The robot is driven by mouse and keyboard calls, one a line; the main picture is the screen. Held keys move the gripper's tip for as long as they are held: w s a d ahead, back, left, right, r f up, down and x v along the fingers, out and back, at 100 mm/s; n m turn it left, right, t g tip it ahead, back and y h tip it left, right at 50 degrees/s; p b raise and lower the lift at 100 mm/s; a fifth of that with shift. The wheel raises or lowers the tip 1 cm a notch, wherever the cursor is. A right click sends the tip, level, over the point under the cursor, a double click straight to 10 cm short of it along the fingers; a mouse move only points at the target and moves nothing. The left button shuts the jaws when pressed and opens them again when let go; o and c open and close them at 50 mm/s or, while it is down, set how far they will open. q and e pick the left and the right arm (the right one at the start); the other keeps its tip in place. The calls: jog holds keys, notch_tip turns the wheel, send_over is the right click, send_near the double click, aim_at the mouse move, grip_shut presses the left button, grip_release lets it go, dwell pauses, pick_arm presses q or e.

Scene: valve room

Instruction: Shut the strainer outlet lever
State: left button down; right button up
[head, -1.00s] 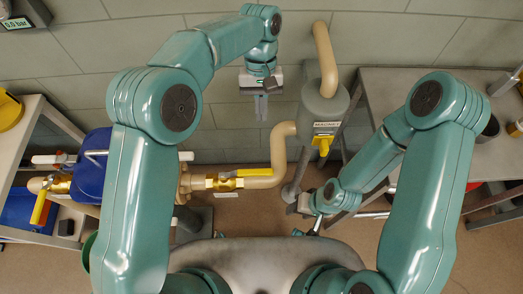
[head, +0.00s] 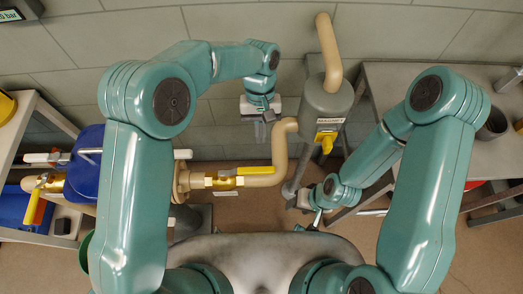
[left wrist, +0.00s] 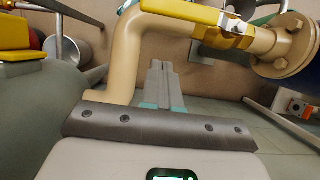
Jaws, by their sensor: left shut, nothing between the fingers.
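A brass valve (head: 224,182) sits in the tan pipe right of the blue strainer body (head: 88,160). Its yellow lever (head: 240,171) lies along the pipe, pointing right. In the left wrist view the yellow lever (left wrist: 185,13) shows at the top, beyond the fingers. My left gripper (head: 261,132) points down above and behind the lever, apart from it; its fingers (left wrist: 161,80) are together and empty. My right gripper (head: 316,217) is low at the right of the pipe, small and partly hidden by its wrist, so its jaws cannot be made out.
A grey vessel (head: 325,110) with a yellow handle (head: 327,142) stands right of my left gripper. The tan pipe bend (head: 281,145) rises between them. Another yellow lever (head: 35,207) is at the far left, across its pipe. Benches stand on both sides.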

aim_at(246, 172)
pick_arm(q)
jog(key=s, duration=0.1)
jog(key=s+f, duration=0.1)
jog(key=s, duration=0.1)
jog(key=s+f, duration=0.1)
jog(key=s, duration=0.1)
jog(key=shift+p, duration=0.3)
jog(key=shift+s, duration=0.1)
